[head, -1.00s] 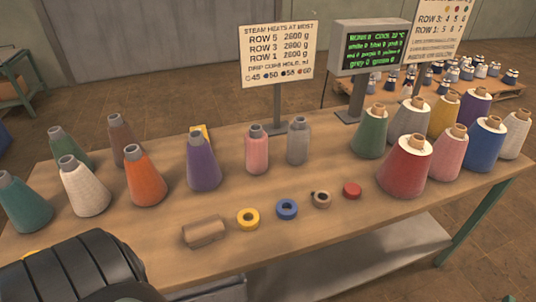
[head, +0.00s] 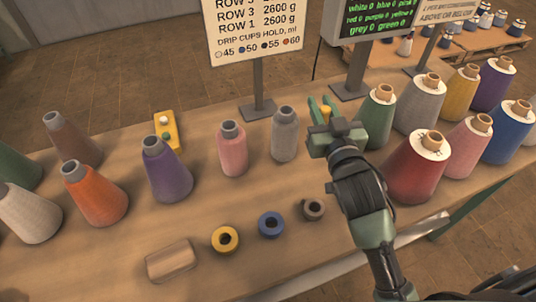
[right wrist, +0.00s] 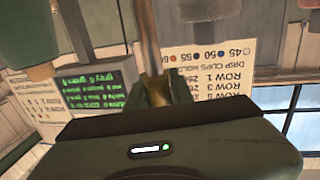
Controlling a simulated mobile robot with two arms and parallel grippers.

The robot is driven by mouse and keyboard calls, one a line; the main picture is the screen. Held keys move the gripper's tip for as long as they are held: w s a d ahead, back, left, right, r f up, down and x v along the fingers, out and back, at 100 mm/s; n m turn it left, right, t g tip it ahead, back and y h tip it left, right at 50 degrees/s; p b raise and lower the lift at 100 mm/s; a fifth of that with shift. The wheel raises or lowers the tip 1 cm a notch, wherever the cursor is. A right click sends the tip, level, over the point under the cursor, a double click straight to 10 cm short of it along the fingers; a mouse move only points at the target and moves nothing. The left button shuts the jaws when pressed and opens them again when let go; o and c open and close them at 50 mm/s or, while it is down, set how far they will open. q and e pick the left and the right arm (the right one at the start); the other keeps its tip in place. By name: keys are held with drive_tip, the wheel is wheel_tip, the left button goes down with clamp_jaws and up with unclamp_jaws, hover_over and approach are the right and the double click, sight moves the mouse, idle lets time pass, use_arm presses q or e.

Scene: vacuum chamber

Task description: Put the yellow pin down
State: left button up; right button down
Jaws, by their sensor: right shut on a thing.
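My right gripper (head: 322,107) reaches in from the lower right in the head view, between the grey cone and the green cone. It is shut on a small yellow thing, which I take for the yellow pin (head: 326,112); only a little of it shows between the green fingers. In the right wrist view a slim tan-yellow shaft (right wrist: 147,45) stands between the fingers (right wrist: 156,92). I cannot tell whether the pin touches the table. My left gripper is not in view.
The table (head: 120,235) carries a grey cone (head: 284,134), a green cone (head: 376,115) and a red cone (head: 418,168) close to my right arm. A sign (head: 254,30) and a screen (head: 375,20) stand behind.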

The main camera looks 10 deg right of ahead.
drive_tip(key=w+d+r, duration=0.4)
drive_tip(key=w+r, duration=0.3)
drive_tip(key=r, duration=0.1)
use_arm(q)
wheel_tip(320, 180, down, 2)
drive_tip(key=shift+b, duration=1.05)
use_arm(e)
drive_tip(key=shift+m+h, duration=0.3)
drive_tip(key=f, duration=1.8)
drive_tip(key=shift+w+a+f, duration=0.2)
drive_tip(key=shift+a+f, duration=0.05)
drive_tip(key=shift+f, duration=0.1)
drive_tip(key=shift+f, duration=0.1)
